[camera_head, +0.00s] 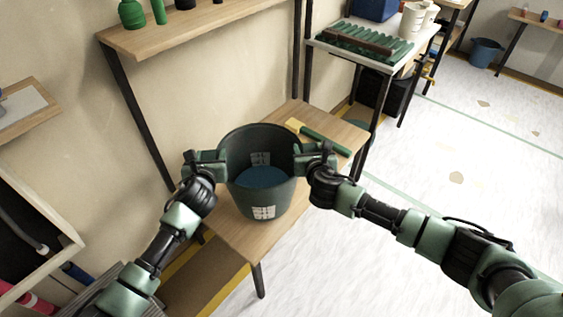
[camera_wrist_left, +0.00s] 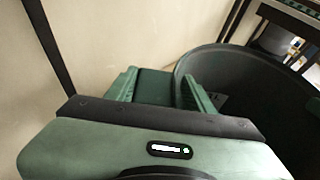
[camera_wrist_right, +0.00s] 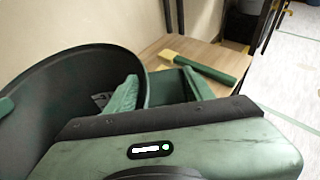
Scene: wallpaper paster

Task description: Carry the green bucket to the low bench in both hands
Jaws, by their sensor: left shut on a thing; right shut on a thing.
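The dark green bucket (camera_head: 236,190) is upright in the head view, with white labels on its wall and a blue surface inside. My left gripper (camera_head: 220,161) is shut on the left side of its rim. My right gripper (camera_head: 303,158) is shut on the right side of its rim. The bucket wall also shows in the left wrist view (camera_wrist_left: 245,85) and the right wrist view (camera_wrist_right: 60,95). The low wooden bench (camera_head: 240,236) lies directly below the bucket. I cannot tell whether the bucket's base touches it; the bucket hides the contact.
A green-handled brush (camera_head: 325,139) lies on the bench's far end. A wooden shelf (camera_head: 210,28) with green bottles runs along the wall above. A table with a green ridged tray (camera_head: 365,42) stands behind right. The floor (camera_head: 440,150) at right is open.

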